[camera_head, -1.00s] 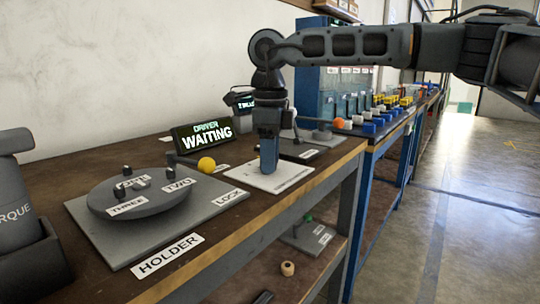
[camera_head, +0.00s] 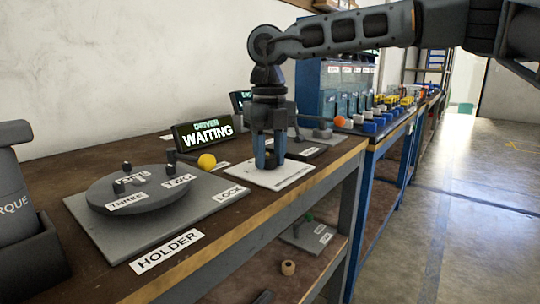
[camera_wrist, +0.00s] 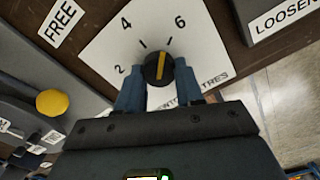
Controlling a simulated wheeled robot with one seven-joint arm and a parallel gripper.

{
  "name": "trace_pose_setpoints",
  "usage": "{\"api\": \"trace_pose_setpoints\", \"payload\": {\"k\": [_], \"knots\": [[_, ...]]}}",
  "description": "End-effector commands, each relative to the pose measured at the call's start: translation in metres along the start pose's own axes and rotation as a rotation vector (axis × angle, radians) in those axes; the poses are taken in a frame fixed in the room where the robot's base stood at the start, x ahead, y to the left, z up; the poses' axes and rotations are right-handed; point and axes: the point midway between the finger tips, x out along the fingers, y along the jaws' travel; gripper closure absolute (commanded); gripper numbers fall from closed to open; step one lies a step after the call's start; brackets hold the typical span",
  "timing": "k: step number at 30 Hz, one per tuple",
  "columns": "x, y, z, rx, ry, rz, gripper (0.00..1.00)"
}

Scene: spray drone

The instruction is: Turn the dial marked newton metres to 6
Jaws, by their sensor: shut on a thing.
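The newton metres dial is a round black knob (camera_wrist: 154,72) with a yellow pointer line, on a white plate (camera_wrist: 103,48) marked 2, 4 and 6. In the wrist view the pointer lies between the 4 and 6 marks, nearer the 6 mark. My gripper (camera_wrist: 158,82) is shut on the knob, with a blue finger on either side. The wording on the plate is partly hidden by a finger. In the head view my gripper (camera_head: 269,164) points down onto the white plate (camera_head: 258,182), and its fingers hide most of the knob.
A grey round turntable (camera_head: 143,194) on a plate stands to the left. A lever with a yellow ball (camera_head: 207,161) is close to my gripper. A sign reading DRIVER WAITING (camera_head: 203,133) stands behind. A lever with an orange ball (camera_head: 339,121) lies to the right.

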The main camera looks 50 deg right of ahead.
Motion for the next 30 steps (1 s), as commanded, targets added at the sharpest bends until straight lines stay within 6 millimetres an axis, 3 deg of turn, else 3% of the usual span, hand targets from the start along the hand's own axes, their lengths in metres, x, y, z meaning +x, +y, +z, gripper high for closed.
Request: {"api": "trace_pose_setpoints", "payload": {"k": [12, 30], "knots": [[0.0001, 0.0005, 0.0001, 0.236, 0.0, -0.002, 0.94], [-0.0001, 0.0011, 0.0, 0.288, 0.001, 0.0, 0.94]]}}
